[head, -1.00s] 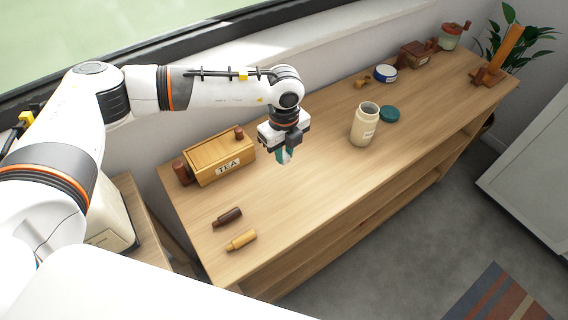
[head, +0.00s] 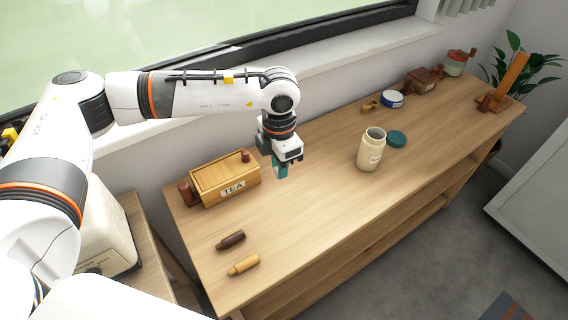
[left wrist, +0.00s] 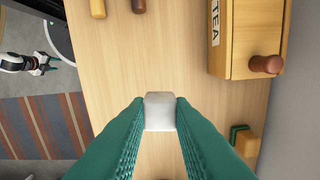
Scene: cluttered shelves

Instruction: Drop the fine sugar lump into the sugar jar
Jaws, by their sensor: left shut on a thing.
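My left gripper (head: 281,172) is shut on a small white lump, the sugar lump (left wrist: 160,111), which sits between the green fingertips in the left wrist view. In the head view the fingers hide the lump. The gripper hangs above the counter, just right of the tea box. The sugar jar (head: 370,153) is cream, upright and open-topped, with a label on its front. It stands to the right of the gripper, clearly apart from it. A teal lid (head: 397,139) lies behind it.
The wooden tea box (head: 226,179) stands at the left of the counter (head: 310,215). A dark bottle (head: 231,240) and a yellow one (head: 243,264) lie in front. A blue-and-white tin (head: 392,99) and brown box (head: 422,81) stand farther back. The counter between gripper and jar is clear.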

